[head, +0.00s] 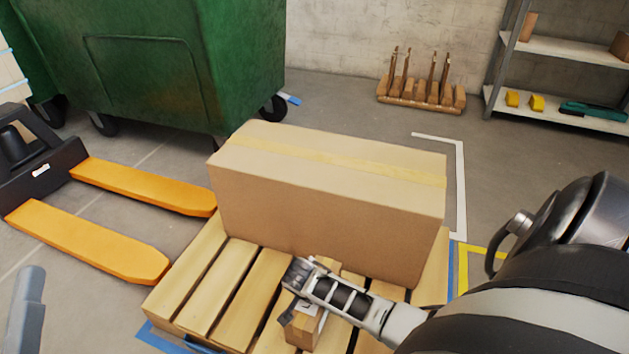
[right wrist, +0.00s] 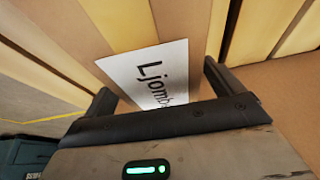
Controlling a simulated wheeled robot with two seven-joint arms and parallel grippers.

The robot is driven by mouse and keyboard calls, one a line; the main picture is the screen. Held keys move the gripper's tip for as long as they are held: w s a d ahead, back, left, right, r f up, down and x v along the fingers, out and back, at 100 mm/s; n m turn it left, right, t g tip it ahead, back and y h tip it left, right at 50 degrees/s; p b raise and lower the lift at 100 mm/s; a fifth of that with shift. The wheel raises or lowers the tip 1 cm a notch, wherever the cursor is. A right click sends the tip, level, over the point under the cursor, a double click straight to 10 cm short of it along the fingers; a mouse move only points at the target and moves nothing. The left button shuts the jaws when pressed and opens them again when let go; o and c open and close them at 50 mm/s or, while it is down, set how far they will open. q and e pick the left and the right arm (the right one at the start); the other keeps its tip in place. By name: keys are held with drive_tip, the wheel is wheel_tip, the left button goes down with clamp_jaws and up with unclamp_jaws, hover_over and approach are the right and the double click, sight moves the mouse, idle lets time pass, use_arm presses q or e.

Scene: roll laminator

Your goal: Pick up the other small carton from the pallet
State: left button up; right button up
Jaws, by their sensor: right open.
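A small brown carton (head: 300,335) stands on the near part of the wooden pallet (head: 193,298), partly hidden by my right gripper. My right gripper (head: 293,304) is over the carton, with its fingers apart. In the right wrist view, the open fingers (right wrist: 158,86) stand on either side of a white label (right wrist: 150,72) with black lettering that starts "Ljomb". Part of the label is hidden behind the gripper body. I cannot tell whether the fingers touch the carton.
A large taped carton (head: 315,208) fills the back of the pallet, close behind my right gripper. An orange-forked pallet jack (head: 100,240) stands at the left and a green bin (head: 150,70) behind. A shelf (head: 570,50) is at the far right.

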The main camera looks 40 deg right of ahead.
drive_tip(key=shift+w+d+f, duration=0.1)
drive_tip(key=shift+f, duration=0.25)
drive_tip(key=c, duration=1.5)
drive_tip(key=shift+o, duration=0.2)
drive_tip(key=shift+r, duration=0.1)
